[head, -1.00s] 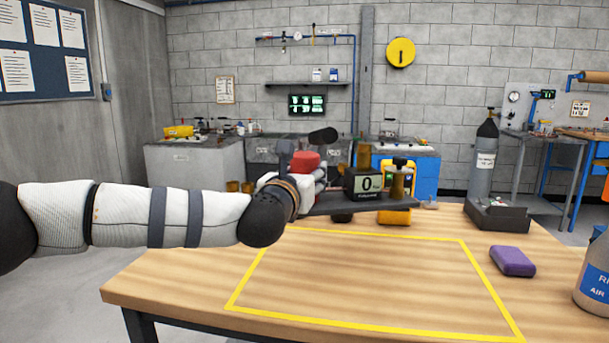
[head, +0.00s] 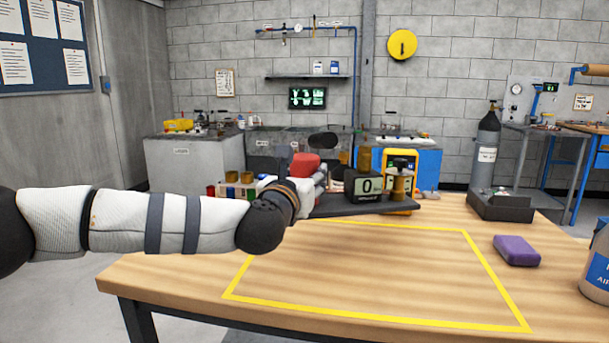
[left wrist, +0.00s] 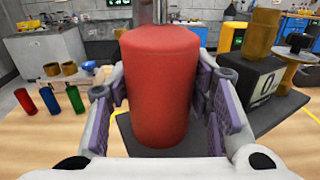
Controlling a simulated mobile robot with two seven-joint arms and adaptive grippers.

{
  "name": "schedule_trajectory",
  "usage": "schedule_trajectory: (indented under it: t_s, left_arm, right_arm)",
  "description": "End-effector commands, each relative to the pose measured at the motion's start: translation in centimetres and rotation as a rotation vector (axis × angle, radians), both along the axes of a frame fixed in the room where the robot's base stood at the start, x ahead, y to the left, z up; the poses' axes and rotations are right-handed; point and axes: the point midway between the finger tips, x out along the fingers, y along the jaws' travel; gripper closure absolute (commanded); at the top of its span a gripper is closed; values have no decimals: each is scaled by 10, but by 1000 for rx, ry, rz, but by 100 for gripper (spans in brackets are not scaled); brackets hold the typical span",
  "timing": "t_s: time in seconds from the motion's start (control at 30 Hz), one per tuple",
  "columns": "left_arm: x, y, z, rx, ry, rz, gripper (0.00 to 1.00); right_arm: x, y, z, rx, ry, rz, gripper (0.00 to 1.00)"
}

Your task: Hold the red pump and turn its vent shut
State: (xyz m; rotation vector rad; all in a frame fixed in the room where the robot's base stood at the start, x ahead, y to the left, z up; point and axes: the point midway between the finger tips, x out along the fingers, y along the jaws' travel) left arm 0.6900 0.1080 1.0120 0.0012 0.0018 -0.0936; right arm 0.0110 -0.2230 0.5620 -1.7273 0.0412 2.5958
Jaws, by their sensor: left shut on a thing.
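The red pump (head: 304,165) shows its upper part in the head view. My left gripper (head: 312,184) is shut on it, partly hidden by my own wrist. In the left wrist view the pump's smooth red cylinder (left wrist: 160,90) stands upright between my purple-padded fingers. A dark plate (head: 350,210) lies under it and carries a black box with a pale "0" display (head: 367,185). A brass-coloured post with a black knob (left wrist: 297,42) stands on the plate's right; I cannot tell whether it is the vent.
Red, blue and green bottles (left wrist: 48,100) stand left of the pump. A yellow device (head: 403,158) is behind the plate. A purple block (head: 517,251) and a grey bottle (head: 597,265) are at the right. The yellow-taped area (head: 370,275) is clear.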

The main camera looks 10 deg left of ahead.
Motion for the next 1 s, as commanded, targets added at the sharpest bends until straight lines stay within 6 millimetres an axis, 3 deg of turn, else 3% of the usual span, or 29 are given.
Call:
schedule_trajectory:
  t_s: [0.03,1.0]
  left_arm:
    - [0,0,6,-6,-13,2,100]
    - [0,0,-23,-6,-13,2,100]
  right_arm:
    - [-1,0,-1,0,2,0,53]
    - [-13,0,-17,0,42,2,53]
